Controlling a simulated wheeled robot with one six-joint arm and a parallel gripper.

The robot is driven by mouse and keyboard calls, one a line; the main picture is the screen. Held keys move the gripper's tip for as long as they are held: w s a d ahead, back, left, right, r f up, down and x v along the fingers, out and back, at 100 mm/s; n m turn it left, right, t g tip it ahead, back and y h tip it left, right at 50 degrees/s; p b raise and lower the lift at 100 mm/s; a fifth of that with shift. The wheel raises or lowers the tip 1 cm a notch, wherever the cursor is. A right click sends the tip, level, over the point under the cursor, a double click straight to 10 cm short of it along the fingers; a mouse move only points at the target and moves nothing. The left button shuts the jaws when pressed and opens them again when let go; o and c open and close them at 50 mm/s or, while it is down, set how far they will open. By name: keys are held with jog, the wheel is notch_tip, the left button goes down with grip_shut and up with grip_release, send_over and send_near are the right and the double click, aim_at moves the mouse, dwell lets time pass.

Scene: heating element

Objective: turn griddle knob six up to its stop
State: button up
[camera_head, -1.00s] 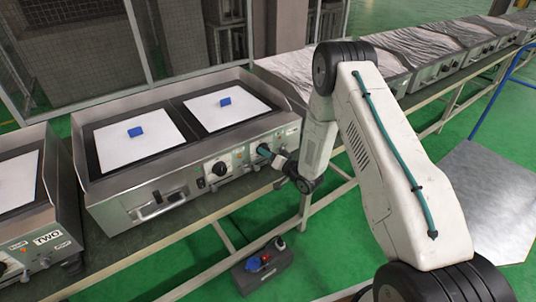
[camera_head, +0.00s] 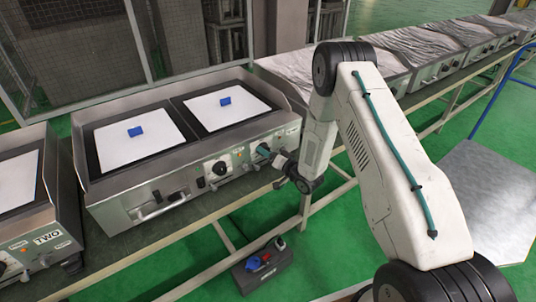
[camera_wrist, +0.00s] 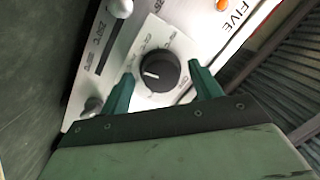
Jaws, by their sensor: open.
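In the wrist view a round black knob (camera_wrist: 158,73) with a white pointer line sits on a pale dial plate (camera_wrist: 163,45) of a metal front panel. The pointer points left in that view. My gripper (camera_wrist: 161,77) is open, with one green finger on each side of the knob. Small gaps show between the fingers and the knob. The panel edge near it reads FIVE; no label for six is readable. In the head view my gripper (camera_head: 266,153) is at the right part of the middle griddle's front (camera_head: 180,190), covering that knob.
Another black knob (camera_head: 219,168) and a drawer handle (camera_head: 160,206) are left along the same front. Blue blocks (camera_head: 225,101) lie on the white plates. A griddle marked TWO (camera_head: 47,237) stands at left. A dark box (camera_head: 263,270) lies on the green floor.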

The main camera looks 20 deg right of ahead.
jog(key=v, duration=0.7)
jog(key=shift+s+d, duration=0.2)
jog(key=shift+s, duration=0.15)
jog(key=s+d+f+n+g+h, duration=0.1)
jog(key=s+d+f+g+h, duration=0.15)
jog(key=f, duration=0.25)
jog(key=s+d+f+n+g+h, duration=0.1)
jog(key=f+g+h, duration=0.1)
jog(key=f+g, duration=0.2)
jog(key=s+d+r+g+h, duration=0.3)
jog(key=s+d+r+g, duration=0.1)
jog(key=s+r+g, duration=0.15)
jog(key=s+a+r, duration=0.2)
jog(key=s+r, duration=0.8)
jog(key=r, duration=0.3)
jog(key=s+a+r+n+g, duration=0.1)
jog(key=s+a+r, duration=0.2)
jog(key=s+r, duration=0.8)
jog(key=s+a+r+g, duration=0.1)
jog(key=s+a+r, duration=0.2)
jog(key=s+r, duration=0.8)
notch_tip(320, 180, up, 4)
jog(key=shift+s+r+n, duration=0.2)
jog(key=shift+r+n, duration=0.05)
jog(key=shift+n, duration=0.05)
